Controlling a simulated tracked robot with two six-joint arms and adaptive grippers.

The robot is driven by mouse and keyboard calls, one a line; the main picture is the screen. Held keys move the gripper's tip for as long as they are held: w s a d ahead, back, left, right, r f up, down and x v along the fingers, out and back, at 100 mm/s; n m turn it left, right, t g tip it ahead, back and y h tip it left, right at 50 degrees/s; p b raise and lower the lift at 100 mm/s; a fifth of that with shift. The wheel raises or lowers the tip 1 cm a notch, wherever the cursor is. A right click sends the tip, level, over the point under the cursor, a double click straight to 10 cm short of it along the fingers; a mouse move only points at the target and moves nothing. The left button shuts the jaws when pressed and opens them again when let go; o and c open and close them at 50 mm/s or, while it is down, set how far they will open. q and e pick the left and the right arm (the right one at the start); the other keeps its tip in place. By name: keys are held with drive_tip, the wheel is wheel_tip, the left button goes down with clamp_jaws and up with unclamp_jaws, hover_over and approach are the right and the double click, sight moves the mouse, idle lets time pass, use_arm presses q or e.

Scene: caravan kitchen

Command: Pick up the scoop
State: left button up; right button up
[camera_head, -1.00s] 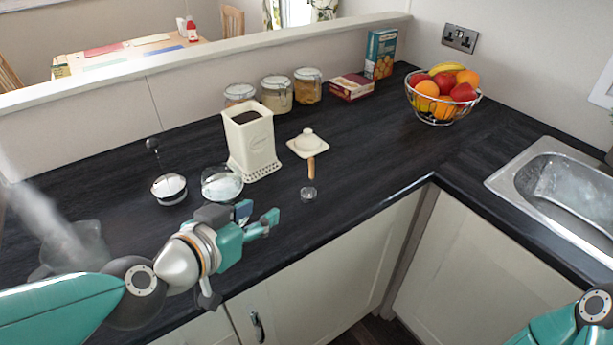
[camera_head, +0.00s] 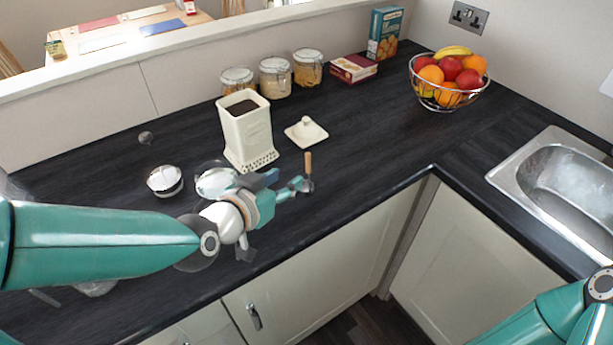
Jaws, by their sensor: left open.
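The scoop has a wooden handle (camera_head: 308,163) and a small metal cup (camera_head: 308,186). It is on the dark counter, in front of the cream lid. My left gripper (camera_head: 288,186) is open, with its fingers pointing right. Its fingertips are just left of the scoop's cup, and in this view they appear close to it or at its edge. I cannot tell whether they touch. The wooden handle is in plain view above the fingertips. Of my right arm only a part shows at the lower right, and its gripper is out of view.
A cream canister (camera_head: 247,135) stands open behind my left gripper, its lid (camera_head: 306,131) beside it. A glass bowl (camera_head: 214,181) is partly hidden by my gripper. A small bowl (camera_head: 164,183) lies further left. Jars, boxes, a fruit basket (camera_head: 447,98) and a sink (camera_head: 515,178) stand further off. Counter right of the scoop is clear.

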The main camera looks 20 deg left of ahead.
sight(307, 164)
use_arm(q)
drive_tip(key=p+x, duration=0.1)
drive_tip(key=x, duration=0.2)
drive_tip(key=p+x, duration=0.1)
drive_tip(key=x, duration=0.2)
drive_tip(key=p+x, duration=0.1)
drive_tip(key=x, duration=0.2)
drive_tip(key=shift+w+d+r, duration=0.2)
drive_tip(key=shift+w, duration=0.05)
drive_tip(key=shift+w+d+f, duration=0.1)
drive_tip(key=shift+w+f, duration=0.15)
drive_tip(key=shift+w, duration=0.25)
clamp_jaws()
